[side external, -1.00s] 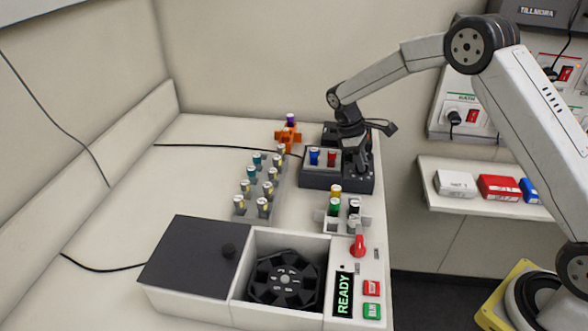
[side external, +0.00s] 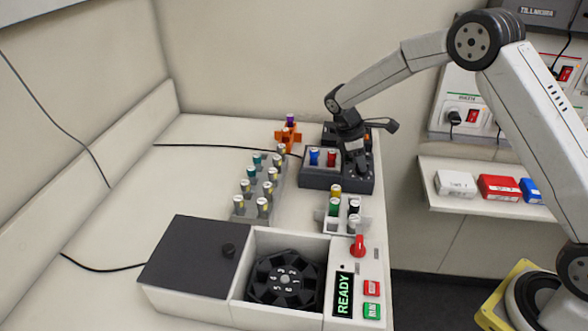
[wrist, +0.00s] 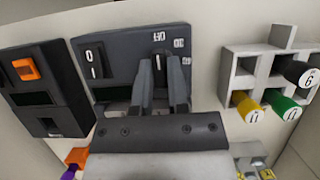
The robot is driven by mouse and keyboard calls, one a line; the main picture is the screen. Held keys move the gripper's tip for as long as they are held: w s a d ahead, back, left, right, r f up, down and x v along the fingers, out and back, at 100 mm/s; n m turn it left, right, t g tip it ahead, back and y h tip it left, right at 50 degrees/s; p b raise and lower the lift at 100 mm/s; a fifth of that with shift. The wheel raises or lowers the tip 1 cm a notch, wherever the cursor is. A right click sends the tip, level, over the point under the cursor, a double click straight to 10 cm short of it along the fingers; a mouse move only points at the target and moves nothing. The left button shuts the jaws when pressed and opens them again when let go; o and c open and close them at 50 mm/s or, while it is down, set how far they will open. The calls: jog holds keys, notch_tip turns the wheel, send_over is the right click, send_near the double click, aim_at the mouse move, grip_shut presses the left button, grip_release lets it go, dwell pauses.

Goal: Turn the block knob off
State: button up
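The dark grey block heater (side external: 312,178) stands at the back right of the bench, with blue and red tubes in it. The block knob (wrist: 159,63) shows in the wrist view as a dark knob with a pale pointer line facing the labels above it. My gripper (wrist: 160,72) has one finger on each side of the knob, close against it, and looks shut on it. In the side view my gripper (side external: 358,172) is down at the right part of the heater and hides the knob.
A 0/I rocker switch (wrist: 94,65) is left of the knob. A dark device with an orange button (wrist: 25,69) stands left of the heater. A pale tube rack (wrist: 239,72) is at right.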

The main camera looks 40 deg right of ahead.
jog(key=o, duration=0.4)
jog(key=shift+o, duration=0.2)
jog(key=shift+r, duration=0.1)
jog(key=v, duration=0.7)
jog(key=shift+w+r, duration=0.15)
jog(key=shift+r, duration=0.15)
jog(key=shift+a, duration=0.15)
jog(key=s+a+f+m+t+y, duration=0.1)
jog(key=s+m+t, duration=0.1)
jog(key=s, duration=0.5)
jog(key=s+a+m+t+y, duration=0.1)
jog(key=s+a+m, duration=0.1)
jog(key=s+m, duration=0.2)
jog(key=s+a+f+m+t+y, duration=0.1)
jog(key=s+a+m+t, duration=0.1)
jog(key=s, duration=0.9)
jog(key=shift+f+m+t, duration=0.3)
jog(key=shift+m, duration=0.3)
